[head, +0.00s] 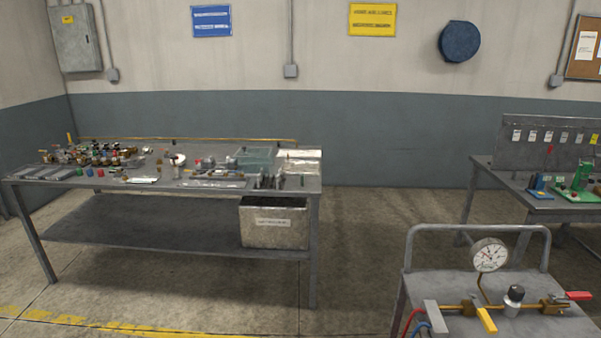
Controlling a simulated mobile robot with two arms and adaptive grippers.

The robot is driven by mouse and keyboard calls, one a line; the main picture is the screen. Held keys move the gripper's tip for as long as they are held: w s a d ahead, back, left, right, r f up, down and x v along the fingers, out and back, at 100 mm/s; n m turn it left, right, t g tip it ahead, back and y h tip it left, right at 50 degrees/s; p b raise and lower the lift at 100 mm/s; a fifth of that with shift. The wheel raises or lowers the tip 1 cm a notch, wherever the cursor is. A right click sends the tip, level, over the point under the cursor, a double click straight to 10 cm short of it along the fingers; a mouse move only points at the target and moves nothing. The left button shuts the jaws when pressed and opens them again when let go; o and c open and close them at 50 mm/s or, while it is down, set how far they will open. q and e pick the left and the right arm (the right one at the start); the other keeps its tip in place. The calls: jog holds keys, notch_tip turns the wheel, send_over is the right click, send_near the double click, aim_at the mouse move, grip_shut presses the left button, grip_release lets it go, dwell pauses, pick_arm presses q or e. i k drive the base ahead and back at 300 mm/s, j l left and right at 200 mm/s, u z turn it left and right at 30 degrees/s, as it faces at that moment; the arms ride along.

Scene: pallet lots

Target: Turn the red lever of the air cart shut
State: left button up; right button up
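The air cart (455,290) stands at the lower right of the head view, cut off by the bottom edge. It has a grey top and a tubular handle at the back. A brass pipe runs across the top. The red lever (578,296) sits at the pipe's right end and points right, roughly in line with the pipe. A yellow lever (487,320) sits nearer the middle, set at an angle to the pipe. A round white gauge (490,254) stands above the pipe. Neither of my grippers is in view.
A long grey workbench (215,184) with many small parts stands at the left, with a metal bin (275,226) under its right end. A second table (510,190) with a tag board stands at the right. Floor (365,235) between bench and cart is clear.

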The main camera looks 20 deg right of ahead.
aim_at(570, 295)
jog(key=k+l, duration=0.1)
jog(key=l, duration=0.4)
jog(key=k+l, duration=0.1)
jog(key=l, duration=0.4)
jog(key=k+l, duration=0.1)
jog(key=l, duration=0.35)
jog(key=k+l, duration=0.1)
jog(key=l, duration=0.4)
jog(key=k+l, duration=0.1)
jog(key=l, duration=0.4)
jog(key=k+l, duration=0.1)
jog(key=l, duration=0.4)
